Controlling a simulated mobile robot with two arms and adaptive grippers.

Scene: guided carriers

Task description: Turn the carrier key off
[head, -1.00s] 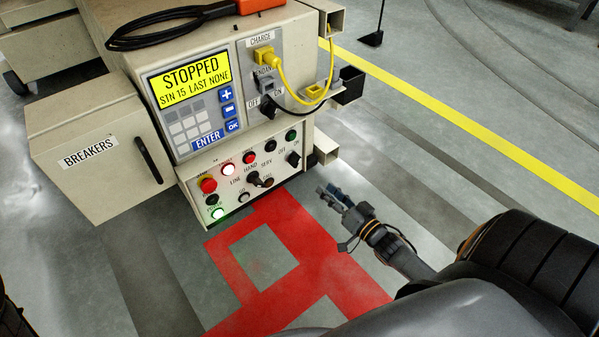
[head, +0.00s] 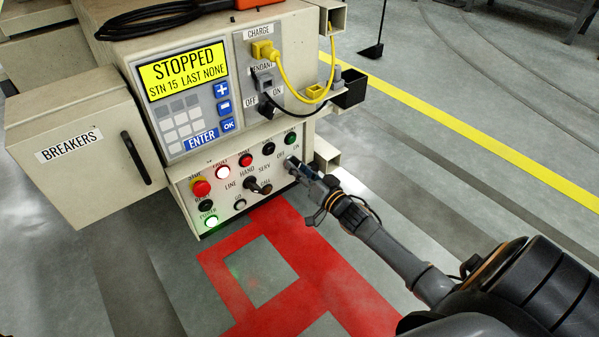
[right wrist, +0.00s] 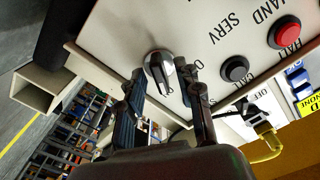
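The carrier key is a rotary switch with a silver collar and dark grip, at the right end of the sloped lower panel (head: 217,207). In the head view my right gripper (head: 297,168) covers most of it, below the OFF and ON labels. In the right wrist view the key (right wrist: 159,68) lies between the tips of my right gripper (right wrist: 160,76), which is open. The grip appears to point toward the ON label, partly hidden. I cannot tell whether the fingers touch it. My left gripper is not in view.
The display (head: 184,73) reads STOPPED, STN 15 LAST NONE. A mode selector (head: 257,187) and several buttons sit left of the key. Above are the yellow charge plug (head: 264,50) and another OFF/ON knob (head: 267,106). A bracket (head: 326,155) projects at the right.

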